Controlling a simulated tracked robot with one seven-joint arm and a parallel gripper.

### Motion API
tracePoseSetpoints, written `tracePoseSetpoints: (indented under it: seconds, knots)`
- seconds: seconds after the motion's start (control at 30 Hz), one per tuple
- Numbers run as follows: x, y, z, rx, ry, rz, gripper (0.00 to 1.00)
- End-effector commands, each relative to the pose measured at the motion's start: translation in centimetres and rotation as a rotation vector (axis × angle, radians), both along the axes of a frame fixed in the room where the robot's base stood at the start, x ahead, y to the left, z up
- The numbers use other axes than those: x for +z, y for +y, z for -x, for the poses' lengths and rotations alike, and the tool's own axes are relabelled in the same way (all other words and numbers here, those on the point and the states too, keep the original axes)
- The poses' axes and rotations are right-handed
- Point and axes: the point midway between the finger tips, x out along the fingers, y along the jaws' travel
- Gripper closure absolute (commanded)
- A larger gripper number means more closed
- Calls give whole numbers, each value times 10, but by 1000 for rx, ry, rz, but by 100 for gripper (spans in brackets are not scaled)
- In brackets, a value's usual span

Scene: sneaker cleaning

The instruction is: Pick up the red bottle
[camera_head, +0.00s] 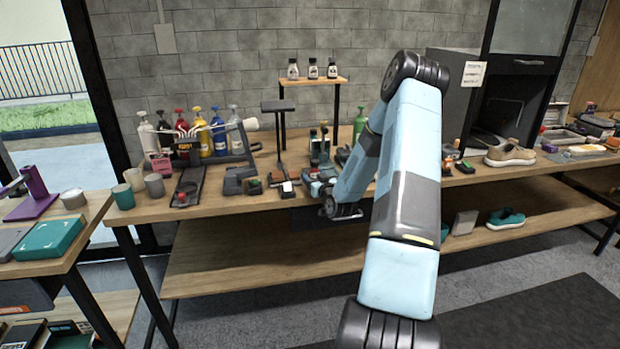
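The red bottle (181,125) stands upright at the back left of the long workbench (235,205), in a row of pump bottles. Its lower part is partly hidden by things in front of it. My arm rises from the bottom of the picture, bends at the top and comes down to the bench's front edge. My gripper (316,186) seems to be at that edge, well to the right of the red bottle and apart from it. It is small and blends with dark tools, so its fingers are unclear.
White (147,137), yellow (204,138) and blue (219,136) bottles crowd the red one. Cups (155,186) are at the left end. A small raised shelf (313,82) stands behind. The lower shelf (250,265) is mostly clear.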

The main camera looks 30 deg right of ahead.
Motion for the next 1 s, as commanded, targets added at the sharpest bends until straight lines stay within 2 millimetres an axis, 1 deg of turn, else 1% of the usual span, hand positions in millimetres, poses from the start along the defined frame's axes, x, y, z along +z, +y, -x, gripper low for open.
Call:
tracePoseSetpoints:
  seconds: [0.03, 0.07, 0.47, 0.77, 0.87, 1.0]
  knots:
    - [0, 0, 0, 0, 0, 0, 40]
    - [0, 0, 0, 0, 0, 0, 43]
    - [0, 0, 0, 0, 0, 0, 81]
    - [3, 0, 0, 1, -1, 1, 82]
    - [9, 0, 0, 0, -2, 2, 82]
    - [27, 0, 0, 0, -4, 4, 82]
